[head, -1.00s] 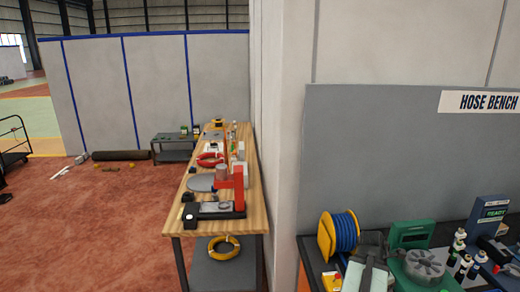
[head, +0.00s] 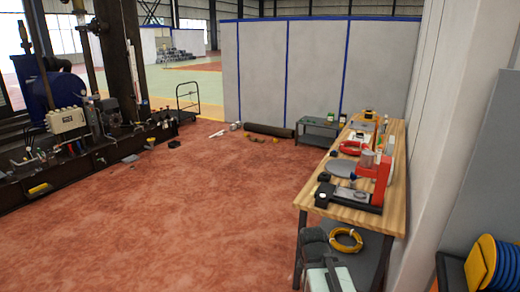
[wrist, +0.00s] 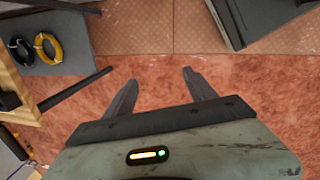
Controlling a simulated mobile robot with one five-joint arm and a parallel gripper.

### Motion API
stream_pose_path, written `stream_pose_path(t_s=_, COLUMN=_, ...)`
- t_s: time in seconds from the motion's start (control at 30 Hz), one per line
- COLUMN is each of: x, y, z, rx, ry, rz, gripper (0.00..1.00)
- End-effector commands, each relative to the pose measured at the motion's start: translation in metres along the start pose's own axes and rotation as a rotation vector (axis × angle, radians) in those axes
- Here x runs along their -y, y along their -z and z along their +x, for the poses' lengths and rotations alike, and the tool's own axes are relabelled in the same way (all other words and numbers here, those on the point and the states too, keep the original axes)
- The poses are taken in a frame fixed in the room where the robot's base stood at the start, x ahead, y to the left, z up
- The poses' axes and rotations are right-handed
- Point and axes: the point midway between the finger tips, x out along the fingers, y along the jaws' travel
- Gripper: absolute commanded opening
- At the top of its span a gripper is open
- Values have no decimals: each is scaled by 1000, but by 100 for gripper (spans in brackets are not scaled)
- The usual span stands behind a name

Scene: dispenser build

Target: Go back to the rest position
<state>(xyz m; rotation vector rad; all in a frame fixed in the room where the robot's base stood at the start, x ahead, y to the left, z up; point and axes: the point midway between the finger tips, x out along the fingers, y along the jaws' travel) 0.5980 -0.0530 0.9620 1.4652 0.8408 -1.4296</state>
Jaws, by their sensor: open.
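My gripper (wrist: 158,88) shows in the wrist view with its two dark fingers spread apart. It is open and nothing is between the fingers. Below it in that view is bare red floor. In the head view, part of my arm shows at the bottom, in front of the wooden workbench (head: 398,205); the fingers cannot be made out there.
The workbench at right carries a red and black device (head: 372,185) and other items. A yellow coil (head: 346,240) lies on its lower shelf. A blue hose reel (head: 500,265) is at far right. Dark machinery (head: 70,130) stands at left. The red floor (head: 200,210) between is clear.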

Motion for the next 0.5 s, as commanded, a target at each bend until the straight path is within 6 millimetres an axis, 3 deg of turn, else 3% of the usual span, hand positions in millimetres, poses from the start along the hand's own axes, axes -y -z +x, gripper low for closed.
stream_pose_path(t_s=0.03, x=12, y=23, z=4, rx=-15, ry=19, rz=98, gripper=64)
stream_pose_path(t_s=0.1, x=24, y=40, z=2, rx=-28, ry=53, rz=291, gripper=64)
stream_pose_path(t_s=0.3, x=40, y=46, z=-2, rx=-11, ry=143, rz=868, gripper=64)
stream_pose_path(t_s=0.5, x=44, y=43, z=-2, rx=22, ry=164, rz=1160, gripper=64)
